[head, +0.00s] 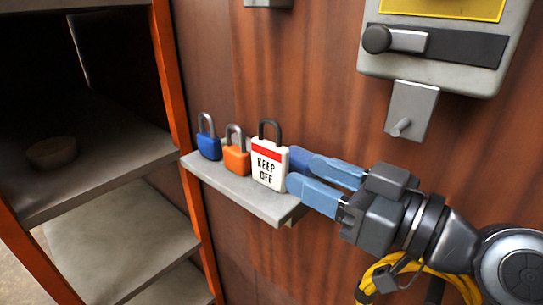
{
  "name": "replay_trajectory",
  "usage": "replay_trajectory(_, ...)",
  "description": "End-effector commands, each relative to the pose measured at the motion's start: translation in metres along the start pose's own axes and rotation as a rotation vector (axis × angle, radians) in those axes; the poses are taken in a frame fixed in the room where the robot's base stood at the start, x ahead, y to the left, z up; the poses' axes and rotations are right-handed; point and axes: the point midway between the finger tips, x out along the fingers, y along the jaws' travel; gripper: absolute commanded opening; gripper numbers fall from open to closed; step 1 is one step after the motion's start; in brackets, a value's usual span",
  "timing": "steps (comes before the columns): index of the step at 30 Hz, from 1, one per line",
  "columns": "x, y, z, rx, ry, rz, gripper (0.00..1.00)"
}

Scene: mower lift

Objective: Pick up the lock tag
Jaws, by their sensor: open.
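The lock tag (268,167) is a white padlock-shaped tag with a red band, the words "KEEP OFF" and a dark shackle. It stands upright at the right part of a small grey shelf (243,193) on the wood wall. My gripper (292,170) comes in from the right with its blue fingers just right of the tag. The fingers are open and look empty. The fingertips are very close to the tag's right side; I cannot tell whether they touch it. Part of the far fingertip is hidden behind the tag.
An orange padlock (237,160) stands just left of the tag, and a blue padlock (209,145) is farther left. A grey switch box (436,45) with a lever hangs above right. An open cabinet (95,165) with shelves and a dark bowl (51,153) is on the left.

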Motion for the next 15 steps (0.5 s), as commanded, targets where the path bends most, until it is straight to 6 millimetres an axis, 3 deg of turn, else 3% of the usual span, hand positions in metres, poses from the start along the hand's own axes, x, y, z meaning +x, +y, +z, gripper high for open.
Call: replay_trajectory(15,0.051,-0.002,-0.012,-0.012,0.003,-0.022,0.47)
